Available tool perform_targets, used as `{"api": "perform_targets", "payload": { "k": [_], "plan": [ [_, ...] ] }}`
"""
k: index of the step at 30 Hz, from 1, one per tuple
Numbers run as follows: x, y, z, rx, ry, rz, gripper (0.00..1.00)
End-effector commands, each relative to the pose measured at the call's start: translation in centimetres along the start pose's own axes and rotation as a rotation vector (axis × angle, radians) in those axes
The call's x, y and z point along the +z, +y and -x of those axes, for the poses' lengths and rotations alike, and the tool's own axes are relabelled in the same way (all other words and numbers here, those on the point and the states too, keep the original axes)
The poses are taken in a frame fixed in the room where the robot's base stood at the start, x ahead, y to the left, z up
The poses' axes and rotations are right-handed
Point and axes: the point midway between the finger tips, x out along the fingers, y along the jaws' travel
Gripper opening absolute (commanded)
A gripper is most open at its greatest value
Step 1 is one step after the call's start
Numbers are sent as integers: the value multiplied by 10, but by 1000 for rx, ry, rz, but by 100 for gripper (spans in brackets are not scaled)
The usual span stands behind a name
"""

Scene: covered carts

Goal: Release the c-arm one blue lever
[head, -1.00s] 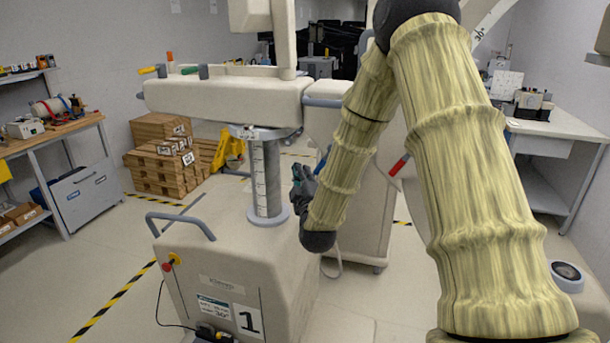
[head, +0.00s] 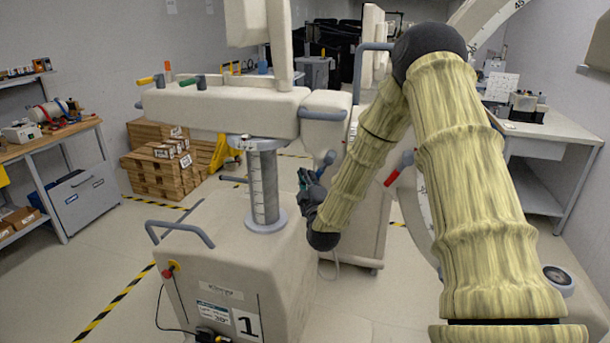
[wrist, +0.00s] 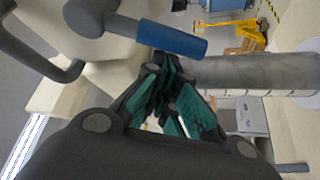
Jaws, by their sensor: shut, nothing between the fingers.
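The blue lever (wrist: 172,39) is large in the wrist view, with a grey hub on a pale housing. In the head view the blue lever (head: 326,160) is small, just above my gripper (head: 304,180), on the right side of the C-arm marked 1 (head: 240,262). My gripper (wrist: 162,66) has its dark fingers with green pads together, empty, close below the lever's free end in the wrist view. I cannot tell whether they touch it. Other levers on the C-arm are yellow (head: 147,80), green (head: 190,81) and red (head: 398,168).
The grey vertical column (head: 264,185) stands close left of my gripper. A grey push handle (head: 180,228) is on the cart. Stacked boxes (head: 160,165) and a workbench (head: 50,150) are at left, and a white table (head: 555,125) at right. Open floor lies front left.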

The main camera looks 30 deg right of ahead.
Motion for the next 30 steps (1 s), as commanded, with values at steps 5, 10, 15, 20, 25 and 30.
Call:
{"api": "perform_targets", "payload": {
  "k": [5,10,15,20,25,30],
  "plan": [
    [0,0,0,0,0,0,0],
    [0,0,0,-3,0,6,0],
    [2,-1,1,-20,1,34,0],
    [3,-1,2,-29,0,49,0],
    [5,-2,3,-39,0,67,0],
    [6,-2,4,-51,0,88,0]
  ]
}}
